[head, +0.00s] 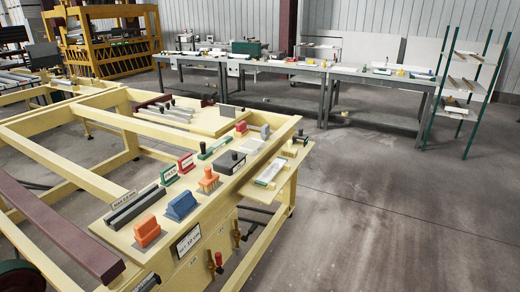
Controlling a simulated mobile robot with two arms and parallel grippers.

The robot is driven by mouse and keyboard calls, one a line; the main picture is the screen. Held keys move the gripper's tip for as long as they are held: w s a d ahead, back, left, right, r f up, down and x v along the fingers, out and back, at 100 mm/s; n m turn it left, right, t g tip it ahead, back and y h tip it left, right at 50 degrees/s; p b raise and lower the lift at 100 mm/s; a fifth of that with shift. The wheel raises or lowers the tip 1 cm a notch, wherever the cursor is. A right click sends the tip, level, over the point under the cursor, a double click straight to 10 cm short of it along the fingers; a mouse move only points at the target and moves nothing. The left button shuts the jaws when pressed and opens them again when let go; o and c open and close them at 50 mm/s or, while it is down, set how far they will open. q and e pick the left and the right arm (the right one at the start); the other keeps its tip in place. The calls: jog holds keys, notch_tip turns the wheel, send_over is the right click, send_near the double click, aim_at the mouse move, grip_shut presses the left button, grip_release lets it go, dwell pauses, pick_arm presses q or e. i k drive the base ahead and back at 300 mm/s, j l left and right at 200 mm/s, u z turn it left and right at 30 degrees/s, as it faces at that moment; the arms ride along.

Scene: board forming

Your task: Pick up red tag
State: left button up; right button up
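A small red tag (186,163) with a light label stands upright on the yellow board-forming bench, near the middle of its panel top. A green tag (169,174) of similar shape stands just to its left and nearer. Neither of my grippers is in view, and nothing visible touches the red tag.
Around the tags stand an orange piece (207,181), a blue block (181,204), another orange block (147,231) and a black-knobbed plate (229,161). The yellow frame (60,165) has open gaps at left. Grey workbenches (345,73) line the back; the floor (400,210) at right is clear.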

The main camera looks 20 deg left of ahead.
aim_at(186, 164)
jog(key=i+l, duration=0.1)
jog(key=i, duration=0.6)
jog(key=i+l+z, duration=0.1)
jog(key=i, duration=0.55)
jog(key=i+l+u, duration=0.1)
jog(key=i+u, duration=0.3)
jog(key=i+l+u, duration=0.1)
jog(key=u, duration=0.25)
jog(key=i+l+u, duration=0.25)
jog(key=u, duration=0.15)
jog(key=i+l+u, duration=0.35)
jog(key=k, duration=0.1)
